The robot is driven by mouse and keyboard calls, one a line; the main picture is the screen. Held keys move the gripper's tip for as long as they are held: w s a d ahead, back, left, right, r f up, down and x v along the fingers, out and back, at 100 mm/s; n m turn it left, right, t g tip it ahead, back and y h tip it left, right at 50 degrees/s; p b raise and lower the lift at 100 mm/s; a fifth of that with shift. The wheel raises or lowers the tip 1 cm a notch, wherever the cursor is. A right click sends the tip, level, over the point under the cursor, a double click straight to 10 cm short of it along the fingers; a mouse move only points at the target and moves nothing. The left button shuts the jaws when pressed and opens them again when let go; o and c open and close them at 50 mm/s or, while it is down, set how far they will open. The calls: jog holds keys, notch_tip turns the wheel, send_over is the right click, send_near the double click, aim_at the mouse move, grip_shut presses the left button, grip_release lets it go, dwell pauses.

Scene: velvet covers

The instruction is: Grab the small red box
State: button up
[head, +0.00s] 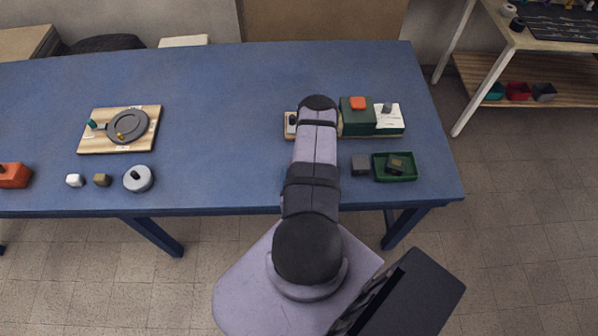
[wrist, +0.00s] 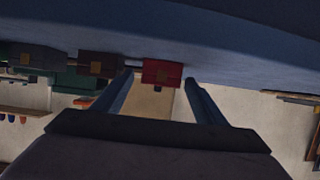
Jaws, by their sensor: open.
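In the head view my own arm covers the middle of the table and the gripper is hidden. I cannot make out the red box there.
In the wrist view a brownish box (wrist: 100,66) stands left of the red box. In the head view a dark green box (head: 353,123) with an orange-red block on top, a grey block (head: 360,165) and a green tray (head: 408,178) lie right of my arm.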

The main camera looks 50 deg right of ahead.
jog(key=shift+b+x, duration=0.35)
jog(key=shift+x, duration=0.95)
jog(key=c, duration=1.1)
jog(key=shift+c, duration=0.2)
jog(key=shift+r, duration=0.1)
notch_tip(320, 180, up, 10)
jog(key=p, duration=0.8)
jog(key=shift+p, duration=0.4)
